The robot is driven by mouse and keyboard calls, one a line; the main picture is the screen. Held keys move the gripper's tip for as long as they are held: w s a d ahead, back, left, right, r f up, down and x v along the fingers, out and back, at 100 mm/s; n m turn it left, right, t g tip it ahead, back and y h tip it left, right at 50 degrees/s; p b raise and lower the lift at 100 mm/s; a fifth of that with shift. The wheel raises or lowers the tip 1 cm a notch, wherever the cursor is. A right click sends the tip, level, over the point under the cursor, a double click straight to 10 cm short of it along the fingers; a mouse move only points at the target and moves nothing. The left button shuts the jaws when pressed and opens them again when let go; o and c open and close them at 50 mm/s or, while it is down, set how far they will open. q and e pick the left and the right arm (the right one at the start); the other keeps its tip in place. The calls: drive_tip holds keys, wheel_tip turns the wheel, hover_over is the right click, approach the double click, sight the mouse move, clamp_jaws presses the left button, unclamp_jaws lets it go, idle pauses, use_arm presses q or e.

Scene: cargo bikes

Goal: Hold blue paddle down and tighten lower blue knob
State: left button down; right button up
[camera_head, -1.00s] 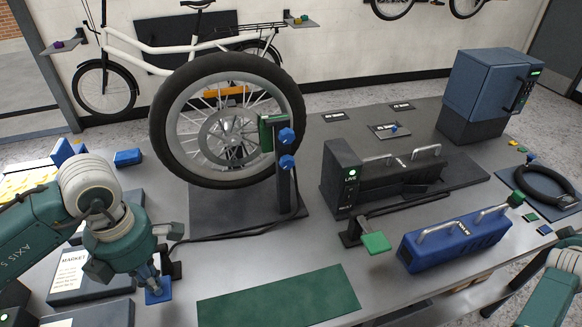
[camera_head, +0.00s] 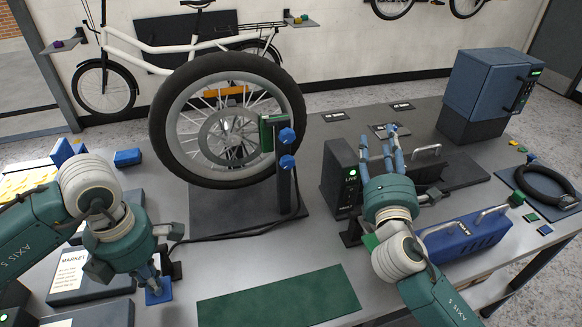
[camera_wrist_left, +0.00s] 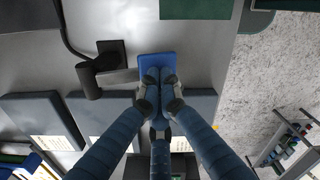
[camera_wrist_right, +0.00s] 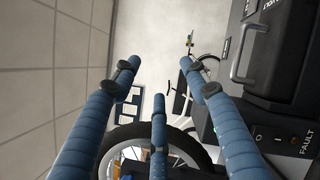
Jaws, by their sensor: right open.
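The blue paddle (camera_head: 158,296) lies at the table's front left; the left wrist view also shows it (camera_wrist_left: 155,62). My left gripper (camera_head: 153,280) is over it with its fingers drawn together, tips at the paddle's surface. Whether they press it down is hard to tell. The lower blue knob (camera_head: 287,162) sits on a dark post beside the wheel, under the upper blue knob (camera_head: 286,135).
A large wheel (camera_head: 160,140) stands left of the post. A green mat (camera_head: 280,298) lies at the front. A cable (camera_head: 235,234) crosses the table.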

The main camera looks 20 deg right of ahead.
drive_tip(key=s+a+f+n+y, duration=0.1)
drive_tip(key=s+a+n+y, duration=0.1)
drive_tip(key=a, duration=0.4)
drive_tip(key=s+a+f+n+y, duration=0.2)
drive_tip(key=s+a, duration=0.1)
drive_tip(key=a, duration=0.3)
drive_tip(key=n+y, duration=0.2)
drive_tip(key=y, duration=0.1)
approach(289, 165)
drive_tip(key=w, duration=0.8)
drive_tip(key=shift+w+r, duration=0.2)
drive_tip(key=shift+w, duration=0.2)
